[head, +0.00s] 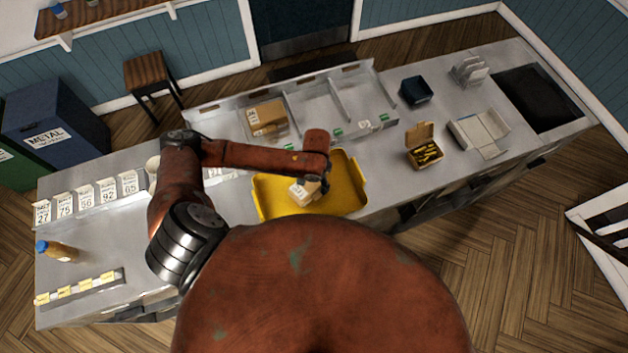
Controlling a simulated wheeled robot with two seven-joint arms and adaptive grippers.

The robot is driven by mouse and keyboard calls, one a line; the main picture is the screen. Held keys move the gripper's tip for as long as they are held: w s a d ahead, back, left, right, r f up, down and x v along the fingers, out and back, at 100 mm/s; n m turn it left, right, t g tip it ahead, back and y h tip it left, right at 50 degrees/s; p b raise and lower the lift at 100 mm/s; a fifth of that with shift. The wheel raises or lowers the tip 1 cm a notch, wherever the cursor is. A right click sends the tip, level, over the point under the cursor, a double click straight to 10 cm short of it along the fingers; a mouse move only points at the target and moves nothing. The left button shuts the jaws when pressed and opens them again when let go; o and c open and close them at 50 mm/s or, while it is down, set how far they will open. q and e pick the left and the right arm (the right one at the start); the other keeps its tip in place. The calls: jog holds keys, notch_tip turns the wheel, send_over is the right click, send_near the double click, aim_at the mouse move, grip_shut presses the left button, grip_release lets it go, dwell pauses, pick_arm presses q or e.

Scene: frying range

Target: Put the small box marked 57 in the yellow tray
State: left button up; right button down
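The yellow tray (348,172) lies on the grey counter near the middle. A small pale box (301,194) with a label shows over the tray's middle; I cannot read its number. I cannot tell whether it rests on the tray floor or is held just above it. My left gripper (319,184) points down over the tray, right beside this box. Its fingers are mostly hidden under the arm link, so its grip is unclear. My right gripper is not in view.
Several small white boxes marked 27, 75, 56, 92 and 65 (130,184) stand in a row at the left. A divided bin (338,101) with a brown box (267,117) is behind the tray. An open carton (425,150) stands right.

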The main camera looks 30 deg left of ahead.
pick_arm(q)
jog(key=shift+o, duration=1.1)
jog(key=shift+r, duration=0.1)
jog(key=r, duration=0.8)
jog(key=r+b, duration=0.1)
jog(key=r, duration=0.3)
jog(key=shift+s+d, duration=0.1)
jog(key=shift+d, duration=0.15)
